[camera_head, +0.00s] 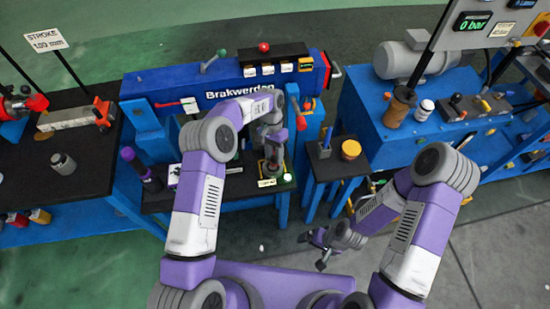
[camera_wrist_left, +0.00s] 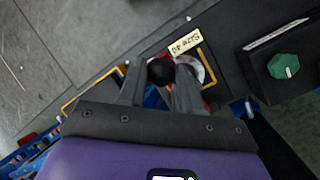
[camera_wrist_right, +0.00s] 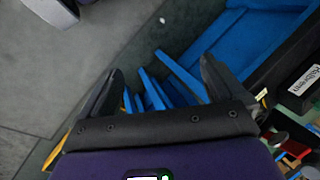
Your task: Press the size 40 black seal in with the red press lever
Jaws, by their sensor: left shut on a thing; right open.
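My left gripper (camera_head: 271,168) is over the black bench under the blue beam. In the left wrist view its fingers (camera_wrist_left: 162,82) are shut on a dark round thing (camera_wrist_left: 160,71), which looks like the black seal. The label also shows in the head view (camera_head: 267,183). A red handle (camera_head: 301,122), apparently the press lever, stands just right of my left gripper. My right gripper (camera_head: 319,248) is open and empty, low over the floor; its fingers show apart in its wrist view (camera_wrist_right: 158,85).
A small black table (camera_head: 335,165) with an orange-topped jar (camera_head: 351,149) stands right of the bench. A green knob (camera_wrist_left: 284,66) is near the left gripper. A blue machine (camera_head: 420,140) fills the right.

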